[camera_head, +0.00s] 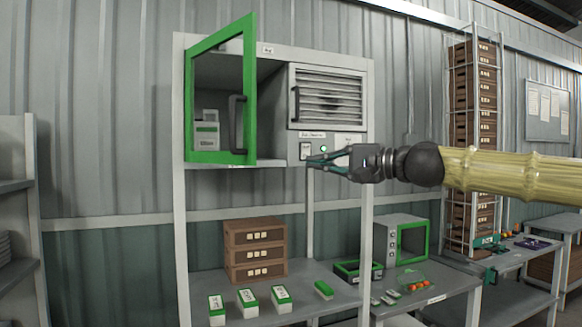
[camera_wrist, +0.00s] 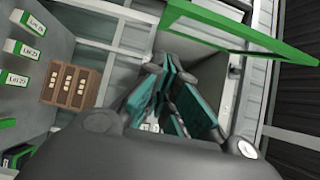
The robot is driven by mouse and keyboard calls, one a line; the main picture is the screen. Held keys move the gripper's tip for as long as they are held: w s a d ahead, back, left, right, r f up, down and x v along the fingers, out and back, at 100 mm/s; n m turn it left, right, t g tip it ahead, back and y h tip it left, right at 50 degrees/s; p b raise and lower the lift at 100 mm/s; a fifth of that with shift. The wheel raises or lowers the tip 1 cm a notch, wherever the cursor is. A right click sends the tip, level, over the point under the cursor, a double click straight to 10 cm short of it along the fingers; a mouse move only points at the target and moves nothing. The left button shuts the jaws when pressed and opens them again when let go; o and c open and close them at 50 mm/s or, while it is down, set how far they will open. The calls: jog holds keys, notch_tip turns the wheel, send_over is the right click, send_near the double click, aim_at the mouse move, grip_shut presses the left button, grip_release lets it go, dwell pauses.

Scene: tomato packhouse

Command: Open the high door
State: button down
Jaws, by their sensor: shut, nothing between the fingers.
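The high door (camera_head: 250,90) has a green frame with a clear pane and a dark vertical handle (camera_head: 237,124). It stands swung outward from the upper left compartment of the grey cabinet (camera_head: 368,95), its free edge toward me. Its green frame also crosses the top of the wrist view (camera_wrist: 240,35). My gripper (camera_head: 312,161) is shut and empty, to the right of the door and apart from its handle. It is in front of the small switch panel under the louvred section. In the wrist view my gripper's fingers (camera_wrist: 172,68) are close together.
Below, brown crates (camera_head: 255,250) and several labelled boxes (camera_head: 248,300) stand on the lower shelf. A small green-doored unit (camera_head: 400,240) is at right. A shelf rack (camera_head: 15,190) stands far left.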

jog(key=w+a+p, duration=0.3)
jog(key=a+p, duration=0.2)
jog(key=a, duration=0.6)
dwell(0.3)
